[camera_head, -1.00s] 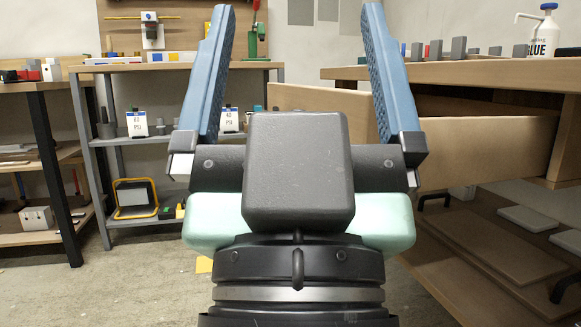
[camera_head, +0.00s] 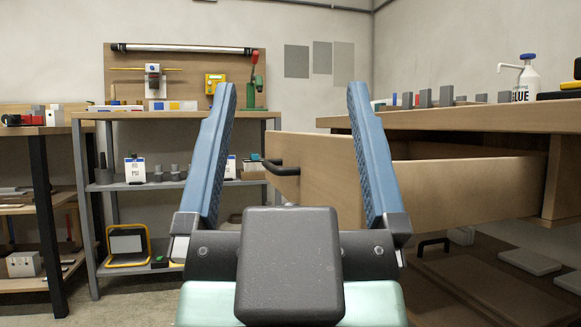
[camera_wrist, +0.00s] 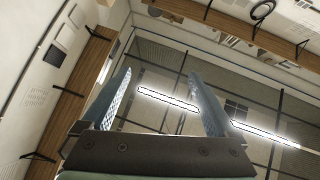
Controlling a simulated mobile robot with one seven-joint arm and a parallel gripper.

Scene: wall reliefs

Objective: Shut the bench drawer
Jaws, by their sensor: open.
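The bench drawer (camera_head: 450,190) is a pale wooden box standing pulled out under the bench top (camera_head: 450,118) at the right of the head view. Its front panel (camera_head: 318,158) faces left and carries a dark bar handle (camera_head: 276,166). My gripper (camera_head: 290,92) is open and empty, with two blue ridged fingers pointing up. In the picture the fingers stand in front of the drawer, and the right finger hides part of it. I cannot tell how far apart they are. The wrist view shows my gripper (camera_wrist: 165,75) open against the ceiling; no drawer is clear there.
A grey shelf unit (camera_head: 180,185) with boxes and tools stands at the back left, beside another bench (camera_head: 40,131). A glue bottle (camera_head: 528,80) and small blocks stand on the bench top.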

